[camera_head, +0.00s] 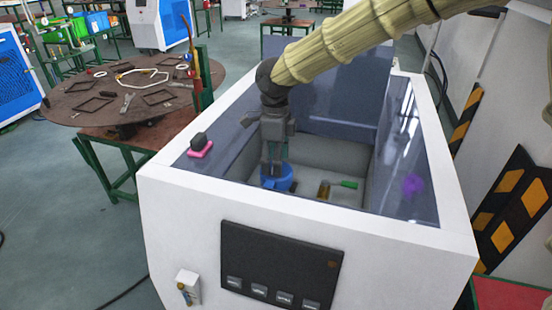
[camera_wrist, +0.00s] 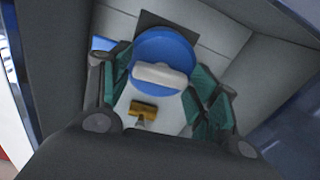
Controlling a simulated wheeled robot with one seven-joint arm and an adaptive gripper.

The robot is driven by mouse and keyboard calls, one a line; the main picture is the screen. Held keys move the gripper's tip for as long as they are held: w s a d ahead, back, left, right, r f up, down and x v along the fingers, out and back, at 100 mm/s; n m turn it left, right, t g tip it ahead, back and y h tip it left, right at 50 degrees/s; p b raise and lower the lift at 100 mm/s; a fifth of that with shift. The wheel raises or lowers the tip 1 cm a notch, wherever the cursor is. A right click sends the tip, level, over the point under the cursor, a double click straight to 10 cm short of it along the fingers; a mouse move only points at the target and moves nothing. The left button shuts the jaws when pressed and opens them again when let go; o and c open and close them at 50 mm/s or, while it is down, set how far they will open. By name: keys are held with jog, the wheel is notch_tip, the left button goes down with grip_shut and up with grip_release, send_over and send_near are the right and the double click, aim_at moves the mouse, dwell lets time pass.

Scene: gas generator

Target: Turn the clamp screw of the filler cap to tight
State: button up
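The filler cap (camera_wrist: 150,50) is a round blue disc in the wrist view, with a pale bar (camera_wrist: 160,76) across its face that looks like the clamp screw's handle. In the head view the blue cap (camera_head: 277,183) sits low inside the white generator housing. My gripper (camera_head: 273,172) points down into the housing, right over the cap. In the wrist view the teal-padded fingers of my gripper (camera_wrist: 161,82) stand apart on either side of the cap and bar. Whether the fingers touch the cap's rim cannot be told.
A brass part (camera_head: 324,190) with a green handle (camera_head: 346,184) lies right of the cap. A black knob on a pink base (camera_head: 200,146) sits on the left rim. A purple piece (camera_head: 412,185) shows at right.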

jog(key=shift+f, duration=0.15)
jog(key=c, duration=0.4)
jog(key=shift+o, duration=0.2)
jog(key=shift+m, duration=0.3)
jog(key=m+p, duration=0.2)
jog(key=m, duration=0.1)
jog(key=shift+m, duration=0.3)
jog(key=m+p, duration=0.1)
jog(key=m, duration=0.3)
jog(key=shift+w+m+p, duration=0.1)
jog(key=shift+m+p, duration=0.2)
jog(key=m, duration=0.5)
jog(key=shift+d+f+p, duration=0.1)
jog(key=shift+d+p, duration=0.05)
jog(key=shift+p, duration=0.25)
jog(key=m, duration=0.5)
jog(key=shift+d, duration=0.1)
